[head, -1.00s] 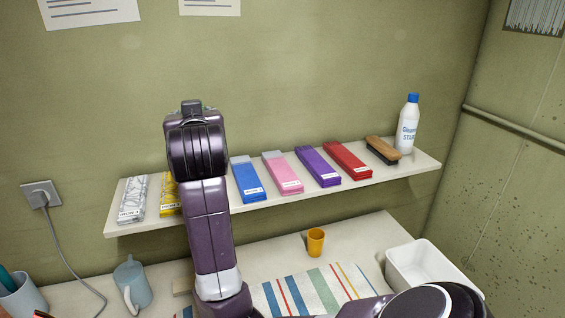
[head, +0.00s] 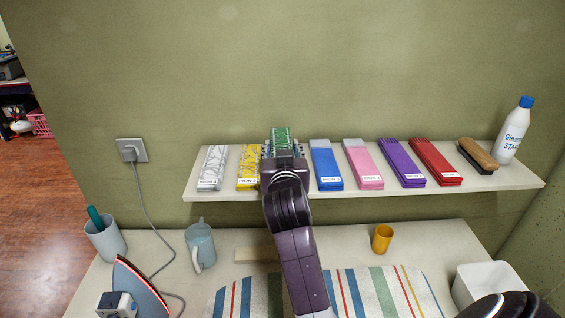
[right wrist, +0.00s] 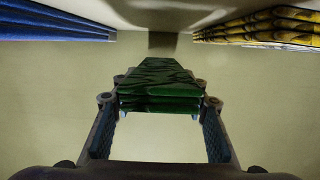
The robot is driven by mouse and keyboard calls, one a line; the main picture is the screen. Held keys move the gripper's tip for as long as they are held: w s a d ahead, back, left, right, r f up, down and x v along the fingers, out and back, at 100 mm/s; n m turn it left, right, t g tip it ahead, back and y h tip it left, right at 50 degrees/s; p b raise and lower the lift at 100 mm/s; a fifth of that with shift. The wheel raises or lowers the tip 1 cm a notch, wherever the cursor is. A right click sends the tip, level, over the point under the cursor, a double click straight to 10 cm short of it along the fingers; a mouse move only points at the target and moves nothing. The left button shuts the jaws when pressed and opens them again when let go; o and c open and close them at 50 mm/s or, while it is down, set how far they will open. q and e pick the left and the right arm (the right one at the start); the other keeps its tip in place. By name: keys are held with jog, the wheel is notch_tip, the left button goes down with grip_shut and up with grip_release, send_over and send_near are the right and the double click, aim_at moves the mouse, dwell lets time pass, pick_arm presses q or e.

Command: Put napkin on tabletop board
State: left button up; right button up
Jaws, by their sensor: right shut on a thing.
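A folded green patterned napkin (head: 281,137) lies in the row on the wall shelf, between the yellow and blue stacks. My right gripper (head: 283,150) reaches to it from the front and hides its near part in the head view. In the right wrist view the green napkin (right wrist: 158,75) sits between the two fingers of the right gripper (right wrist: 158,102), which is shut on its near end. Whether it is lifted off the shelf I cannot tell. The striped tabletop board (head: 380,290) lies on the table below, partly behind my right arm. My left gripper is not in view.
Close beside the green napkin are a yellow stack (head: 248,165) and a blue stack (head: 325,165). On the table stand an iron (head: 138,285), a blue-grey jug (head: 201,246), an orange cup (head: 382,239) and a white bin (head: 490,285).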

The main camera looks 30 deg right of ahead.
jog(key=shift+s+a+f, duration=0.1)
jog(key=shift+s+f, duration=0.05)
jog(key=shift+f, duration=2.3)
jog(key=o, duration=0.9)
jog(key=shift+f, duration=0.1)
jog(key=shift+c, duration=0.2)
jog(key=shift+p, duration=0.3)
